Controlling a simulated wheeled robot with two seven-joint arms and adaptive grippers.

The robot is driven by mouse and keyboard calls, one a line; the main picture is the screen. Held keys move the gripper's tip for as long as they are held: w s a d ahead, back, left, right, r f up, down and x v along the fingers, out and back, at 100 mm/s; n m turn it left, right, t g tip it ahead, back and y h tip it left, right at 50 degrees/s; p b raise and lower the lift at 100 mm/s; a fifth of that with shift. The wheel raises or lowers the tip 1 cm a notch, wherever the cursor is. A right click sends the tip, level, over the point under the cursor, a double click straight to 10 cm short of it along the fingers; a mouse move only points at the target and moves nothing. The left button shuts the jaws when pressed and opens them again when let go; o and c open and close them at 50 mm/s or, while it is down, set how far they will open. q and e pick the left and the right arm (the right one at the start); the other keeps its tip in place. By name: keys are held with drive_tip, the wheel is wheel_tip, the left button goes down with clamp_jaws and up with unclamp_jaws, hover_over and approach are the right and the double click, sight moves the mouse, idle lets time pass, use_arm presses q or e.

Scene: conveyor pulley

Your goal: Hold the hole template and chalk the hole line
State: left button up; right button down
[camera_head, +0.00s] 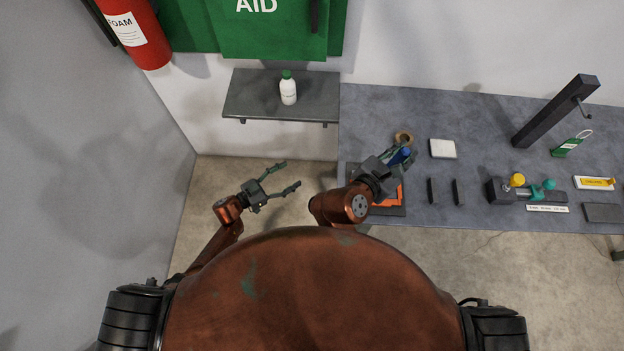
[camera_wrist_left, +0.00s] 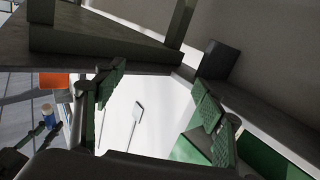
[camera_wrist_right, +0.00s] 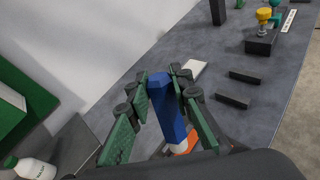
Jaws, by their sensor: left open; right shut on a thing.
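My right gripper (camera_head: 400,156) is shut on a blue stick with a whitish lower end, which looks like the chalk (camera_wrist_right: 166,105). It is held above the left part of the workbench. Under that wrist, a flat orange piece (camera_head: 387,197) lies on a dark mat or tray (camera_head: 384,211), partly hidden by my arm. I cannot tell whether the orange piece is the hole template. My left gripper (camera_head: 291,175) is open and empty, over the floor left of the bench. The blue stick also shows in the left wrist view (camera_wrist_left: 47,110).
A wall shelf (camera_head: 250,95) carries a white bottle (camera_head: 288,91).

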use_arm(q)
drive_tip(key=s+d+r+m+g+h, duration=0.2)
drive_tip(key=s+d+r+m+g, duration=0.2)
drive_tip(key=d+r+g, duration=0.15)
drive_tip(key=s+d+r+m+g+h, duration=0.2)
drive_tip(key=s+d+r+m+g, duration=0.25)
drive_tip(key=r, duration=0.25)
drive_tip(key=shift+n, duration=0.25)
drive_tip(key=d, duration=0.7)
drive_tip(key=w+d, duration=0.1)
drive_tip(key=d, duration=0.3)
drive_tip(key=shift+d+r, duration=0.15)
drive_tip(key=shift+d, duration=0.1)
drive_tip(key=shift+c, duration=0.4)
drive_tip(key=c, duration=0.8)
drive_tip(key=c, duration=0.3)
clamp_jaws()
